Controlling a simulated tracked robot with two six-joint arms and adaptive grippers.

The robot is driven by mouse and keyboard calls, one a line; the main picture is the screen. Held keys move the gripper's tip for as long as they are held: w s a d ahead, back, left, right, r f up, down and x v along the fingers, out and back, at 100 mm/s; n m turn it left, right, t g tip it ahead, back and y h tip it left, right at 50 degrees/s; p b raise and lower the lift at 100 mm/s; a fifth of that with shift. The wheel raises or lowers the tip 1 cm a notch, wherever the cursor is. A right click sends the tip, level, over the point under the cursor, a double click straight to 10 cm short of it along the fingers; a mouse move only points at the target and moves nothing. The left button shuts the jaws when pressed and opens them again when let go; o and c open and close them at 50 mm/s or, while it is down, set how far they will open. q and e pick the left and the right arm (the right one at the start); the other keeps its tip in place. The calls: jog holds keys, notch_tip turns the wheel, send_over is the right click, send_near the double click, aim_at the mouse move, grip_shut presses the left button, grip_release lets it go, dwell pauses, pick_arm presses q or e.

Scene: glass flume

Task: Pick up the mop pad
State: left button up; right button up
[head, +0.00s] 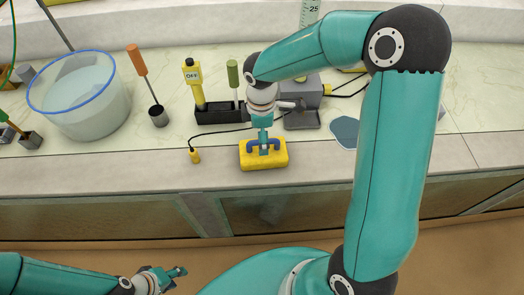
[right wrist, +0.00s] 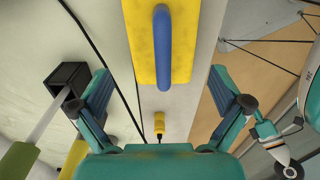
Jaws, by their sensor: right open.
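The mop pad is a yellow block (head: 278,162) with a blue handle, lying on the counter near its front edge. In the right wrist view the yellow pad (right wrist: 139,45) and its blue handle (right wrist: 162,50) fill the top middle. My right gripper (head: 263,143) points down over the pad and hides part of the handle. In the right wrist view its two fingers (right wrist: 160,72) are spread, one on each side of the pad, with nothing held. My left gripper (head: 178,276) is low in the head view, in front of the counter, its fingers apart and empty.
A clear tub with a blue rim (head: 80,115) stands at left. A dark rack (head: 222,112) holds upright tools behind the pad, and a grey box (head: 304,92) stands beside it. A cable ends in a small yellow plug (head: 195,156) left of the pad. A blue-grey patch (head: 344,132) lies right.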

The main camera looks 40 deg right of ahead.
jog(key=f, duration=0.8)
jog(key=shift+a, duration=0.2)
jog(key=shift+c, duration=0.3)
jog(key=c, duration=0.8)
jog(key=shift+o, duration=0.2)
jog(key=shift+r, duration=0.15)
